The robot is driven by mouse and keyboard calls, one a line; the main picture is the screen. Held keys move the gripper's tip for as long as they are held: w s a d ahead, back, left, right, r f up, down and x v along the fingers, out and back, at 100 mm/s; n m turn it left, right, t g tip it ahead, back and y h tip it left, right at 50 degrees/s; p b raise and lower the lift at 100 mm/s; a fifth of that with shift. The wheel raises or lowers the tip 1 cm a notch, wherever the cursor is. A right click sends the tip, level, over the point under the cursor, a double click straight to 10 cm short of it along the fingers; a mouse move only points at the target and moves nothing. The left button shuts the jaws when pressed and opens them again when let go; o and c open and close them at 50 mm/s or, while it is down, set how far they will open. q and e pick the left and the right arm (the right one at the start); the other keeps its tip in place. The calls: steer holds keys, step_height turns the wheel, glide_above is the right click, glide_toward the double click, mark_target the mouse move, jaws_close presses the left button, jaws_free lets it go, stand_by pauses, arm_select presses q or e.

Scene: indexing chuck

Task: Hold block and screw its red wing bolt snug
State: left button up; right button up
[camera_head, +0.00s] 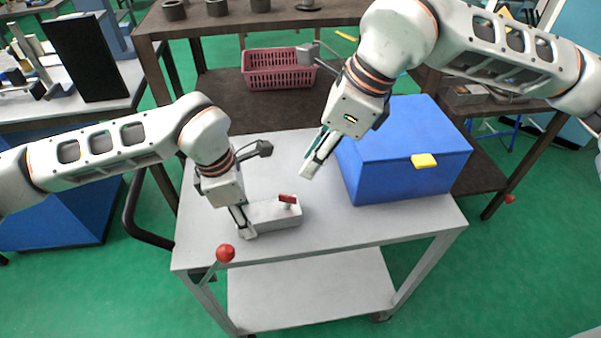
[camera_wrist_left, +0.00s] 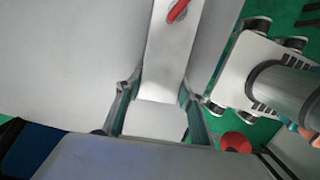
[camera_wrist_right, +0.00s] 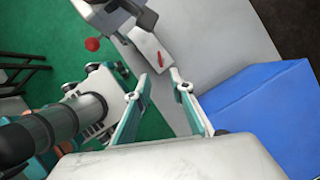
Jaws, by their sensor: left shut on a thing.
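A pale grey block (camera_head: 275,217) lies on the grey cart top. A red wing bolt (camera_head: 288,199) stands on its top near the right end. My left gripper (camera_head: 246,228) is shut on the block's left end; in the left wrist view its fingers (camera_wrist_left: 158,112) lie on both sides of the block (camera_wrist_left: 168,60), and the red wing (camera_wrist_left: 178,10) is cut by the top edge. My right gripper (camera_head: 313,166) is open and empty, above the cart, up and to the right of the bolt. The right wrist view shows the bolt (camera_wrist_right: 162,60) beyond its spread fingers (camera_wrist_right: 165,95).
A blue box (camera_head: 405,150) with a yellow latch stands on the cart right of my right gripper. A red ball knob (camera_head: 225,253) is at the cart's front left. A pink basket (camera_head: 278,70) sits on the bench behind. The cart top (camera_head: 370,225) is clear in front of the box.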

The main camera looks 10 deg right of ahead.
mark_target(288, 196)
steer(key=x, duration=1.2)
steer(key=shift+a, duration=0.1)
steer(key=shift+r, duration=0.1)
jaws_close()
